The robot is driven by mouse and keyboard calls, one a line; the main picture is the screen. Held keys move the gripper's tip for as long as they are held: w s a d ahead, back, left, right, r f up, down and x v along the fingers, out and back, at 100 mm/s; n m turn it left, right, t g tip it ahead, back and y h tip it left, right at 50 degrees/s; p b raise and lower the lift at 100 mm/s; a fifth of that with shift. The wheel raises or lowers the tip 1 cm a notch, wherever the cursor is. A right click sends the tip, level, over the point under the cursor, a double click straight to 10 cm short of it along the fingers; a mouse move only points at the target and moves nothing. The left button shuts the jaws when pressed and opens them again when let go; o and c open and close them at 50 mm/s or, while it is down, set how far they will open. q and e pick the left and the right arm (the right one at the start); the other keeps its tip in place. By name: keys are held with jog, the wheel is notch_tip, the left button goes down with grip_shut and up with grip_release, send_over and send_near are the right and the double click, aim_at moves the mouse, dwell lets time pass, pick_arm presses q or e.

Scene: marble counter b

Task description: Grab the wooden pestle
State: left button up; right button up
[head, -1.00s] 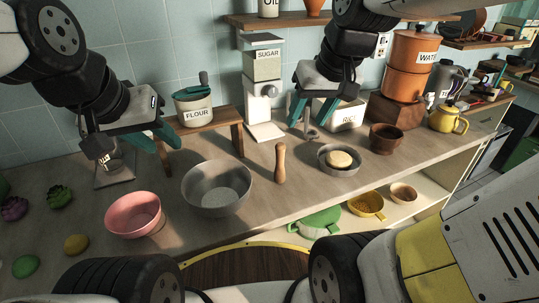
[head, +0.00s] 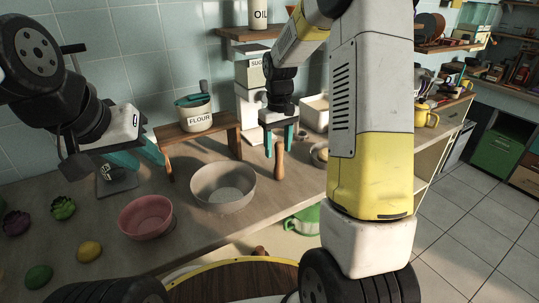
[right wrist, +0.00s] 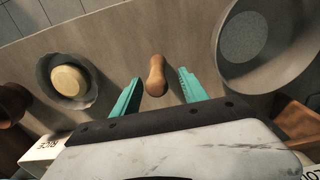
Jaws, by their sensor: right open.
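The wooden pestle (head: 279,163) stands upright on the counter, right of the grey metal bowl. In the right wrist view the pestle (right wrist: 155,77) shows between the two teal fingers, with a gap on each side. My right gripper (head: 281,140) is open at the pestle's upper part; it also shows in the right wrist view (right wrist: 159,90). Its fingers seem apart from the wood. My left gripper (head: 140,158) hangs at the left above the counter, far from the pestle. Its finger gap is unclear.
The grey metal bowl (head: 223,187) and a pink bowl (head: 146,216) stand left of the pestle. A small metal bowl (right wrist: 84,98) holds a round pale item. A wooden riser (head: 190,135) bears the flour pot (head: 194,113). My right arm hides the counter's right part.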

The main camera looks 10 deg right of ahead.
aim_at(279, 165)
jog(key=f, duration=0.5)
jog(key=shift+d+f, duration=0.2)
jog(key=shift+f, duration=0.05)
grip_shut()
